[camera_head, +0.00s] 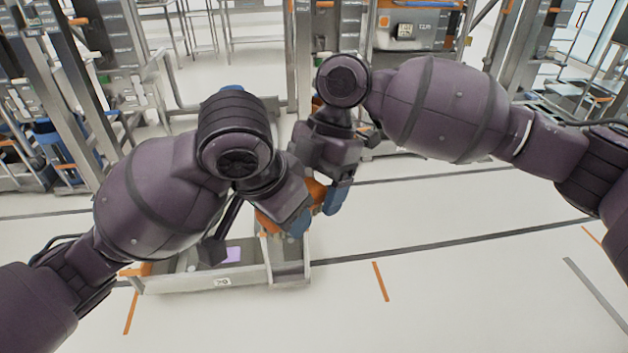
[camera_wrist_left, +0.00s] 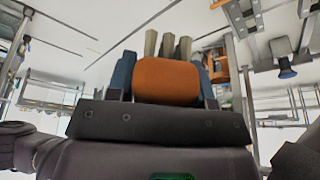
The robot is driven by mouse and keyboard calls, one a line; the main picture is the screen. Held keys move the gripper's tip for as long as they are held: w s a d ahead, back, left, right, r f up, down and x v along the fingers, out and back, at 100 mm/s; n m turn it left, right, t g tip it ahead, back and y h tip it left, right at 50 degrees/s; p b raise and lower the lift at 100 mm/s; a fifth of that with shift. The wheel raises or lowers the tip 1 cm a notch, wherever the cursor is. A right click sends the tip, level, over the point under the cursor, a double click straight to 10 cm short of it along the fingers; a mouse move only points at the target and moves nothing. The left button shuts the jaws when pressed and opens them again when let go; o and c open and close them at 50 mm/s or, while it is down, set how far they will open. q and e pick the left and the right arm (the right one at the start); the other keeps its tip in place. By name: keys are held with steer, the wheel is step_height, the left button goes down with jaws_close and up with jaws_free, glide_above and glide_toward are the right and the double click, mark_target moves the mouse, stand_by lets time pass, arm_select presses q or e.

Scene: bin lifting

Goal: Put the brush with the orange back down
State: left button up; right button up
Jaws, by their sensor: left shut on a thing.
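My left gripper (camera_head: 284,226) is low over the right part of a grey bin (camera_head: 205,284). It is shut on the brush with the orange back; the orange back (camera_wrist_left: 167,82) fills the space between the blue fingers in the left wrist view, with pale tufts (camera_wrist_left: 168,46) beyond it. A bit of orange (camera_head: 265,221) shows beside this gripper in the head view. My right gripper (camera_head: 326,200) is close by, up and to the right, fingers pointing down. Orange (camera_head: 315,190) shows by its fingers; whether it grips this is unclear.
A lilac item (camera_head: 232,254) lies in the bin. The bin's inside is partly hidden by my left arm. Open pale floor with dark lines and an orange strip (camera_head: 380,281) lies to the right. Metal racks (camera_head: 70,90) stand behind.

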steer(key=shift+c, duration=0.3)
steer(key=c, duration=0.9)
arm_select(q)
steer(key=o, duration=1.3)
steer(key=shift+c, duration=0.2)
arm_select(e)
steer(key=shift+c, duration=0.3)
arm_select(q)
steer(key=shift+r, duration=0.15)
